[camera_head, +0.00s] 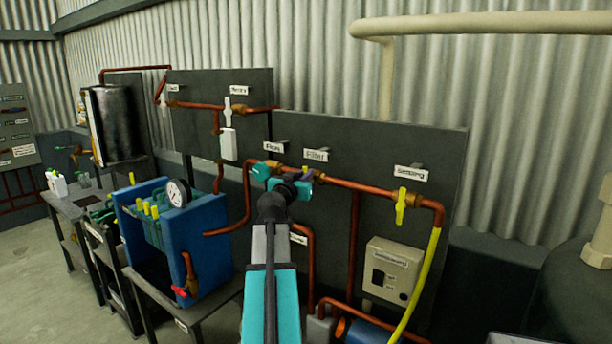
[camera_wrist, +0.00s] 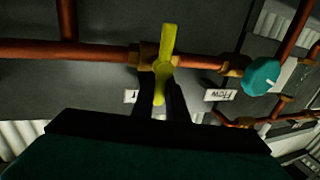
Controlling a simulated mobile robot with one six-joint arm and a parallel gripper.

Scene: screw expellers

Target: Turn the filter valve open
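The filter valve has a yellow lever handle (camera_wrist: 166,48) that stands across the copper pipe in the wrist view. My gripper (camera_wrist: 162,84) has its two dark fingers on either side of the handle's lower part, close against it with little or no gap. In the head view my gripper (camera_head: 291,186) is at the pipe below the Filter label (camera_head: 316,155), and it hides most of the filter valve there.
The teal knob of the flow valve (camera_wrist: 262,76) is close beside my gripper. A yellow-handled valve (camera_head: 401,205) under another label sits further right on the same copper pipe. A blue unit with a gauge (camera_head: 178,193) stands to the left, and a grey box (camera_head: 392,271) is mounted at lower right.

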